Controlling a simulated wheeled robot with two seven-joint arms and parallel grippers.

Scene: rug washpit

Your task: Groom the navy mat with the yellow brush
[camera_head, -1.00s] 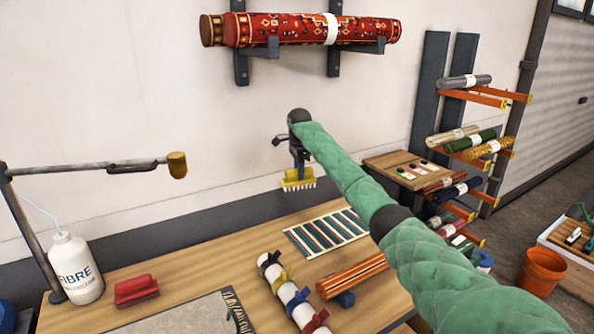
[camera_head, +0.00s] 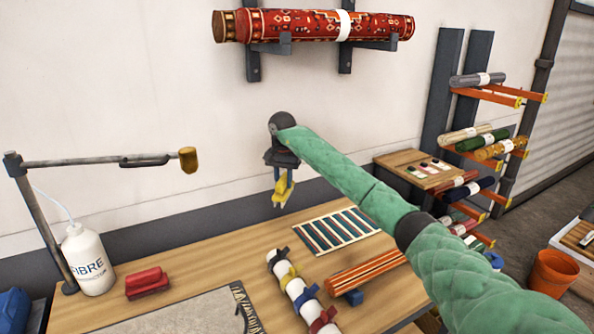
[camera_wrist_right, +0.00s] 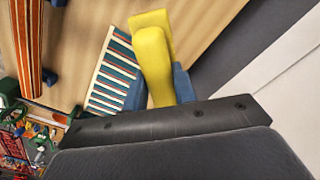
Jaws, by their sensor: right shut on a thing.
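My right gripper (camera_head: 282,180) is shut on the yellow brush (camera_head: 284,191) and holds it in the air above the back of the wooden table, near the wall. The brush is turned narrow side to the head camera. The right wrist view shows its yellow body (camera_wrist_right: 154,58) between the blue fingers (camera_wrist_right: 159,93); its bristles are hidden there. I see no flat mat that is clearly navy. A mat with navy, teal, red and cream stripes (camera_head: 327,229) lies flat on the table, right of and below the brush. My left gripper is not in view.
On the table (camera_head: 205,265) are a red brush (camera_head: 147,282), a white bottle (camera_head: 88,260), a white roll with coloured straps (camera_head: 292,288), an orange striped roll (camera_head: 366,273) and a grey fringed mat (camera_head: 185,316). A jointed metal arm (camera_head: 100,162) reaches over the left side.

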